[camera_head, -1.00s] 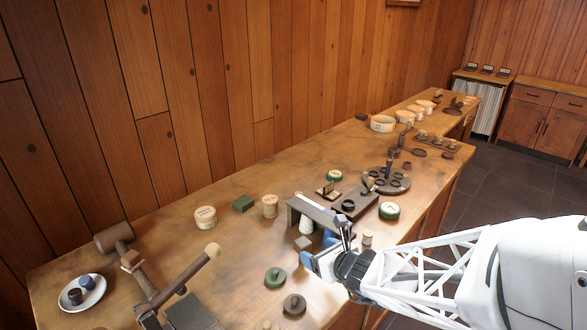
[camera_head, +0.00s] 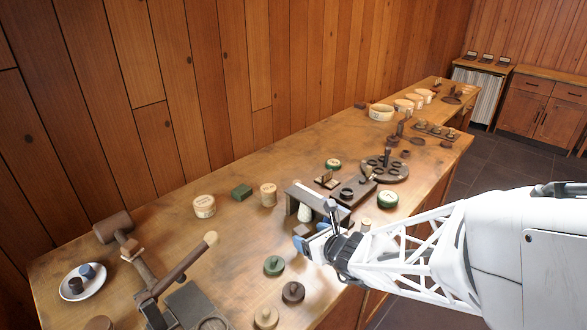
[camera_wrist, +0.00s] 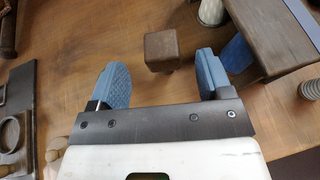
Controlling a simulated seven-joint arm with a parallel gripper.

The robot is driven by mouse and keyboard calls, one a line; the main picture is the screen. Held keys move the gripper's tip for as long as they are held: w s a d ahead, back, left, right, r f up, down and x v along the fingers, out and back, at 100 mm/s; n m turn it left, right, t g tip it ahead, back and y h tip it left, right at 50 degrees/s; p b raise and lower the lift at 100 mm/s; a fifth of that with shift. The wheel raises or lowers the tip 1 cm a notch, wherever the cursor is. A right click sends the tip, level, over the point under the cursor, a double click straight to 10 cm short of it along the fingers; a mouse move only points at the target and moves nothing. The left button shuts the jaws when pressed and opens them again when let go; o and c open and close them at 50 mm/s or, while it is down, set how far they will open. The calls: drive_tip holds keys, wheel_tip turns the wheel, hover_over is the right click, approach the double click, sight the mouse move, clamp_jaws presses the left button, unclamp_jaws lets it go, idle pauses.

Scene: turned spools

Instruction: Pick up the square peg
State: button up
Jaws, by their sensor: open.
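A brown square-topped block, which looks like the square peg (camera_wrist: 161,48), stands on the bench in the wrist view. It lies ahead of and between the two blue fingers of my gripper (camera_wrist: 160,68), with clear space on both sides. The fingers are apart and hold nothing. In the head view my gripper (camera_head: 304,238) is at the front of the dark bridge-like stand (camera_head: 322,199), and it hides the peg there.
The stand also shows close to the right finger in the wrist view (camera_wrist: 268,35), with a pale ribbed cone (camera_wrist: 211,11) beside it. Bench in front of the wall is partly clear.

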sight(303, 231)
drive_tip(key=shift+x, duration=2.45)
drive_tip(key=c, duration=1)
drive_tip(key=shift+r, duration=0.15)
drive_tip(key=shift+r, duration=0.7)
wheel_tip(303, 231, up, 2)
drive_tip(key=shift+r, duration=0.1)
drive_tip(key=s+d+r, duration=0.1)
drive_tip(key=s+d, duration=0.2)
drive_tip(key=s, duration=1.2)
drive_tip(key=shift+s+d, duration=0.25)
drive_tip(key=shift+d, duration=0.15)
drive_tip(key=shift+r, duration=0.1)
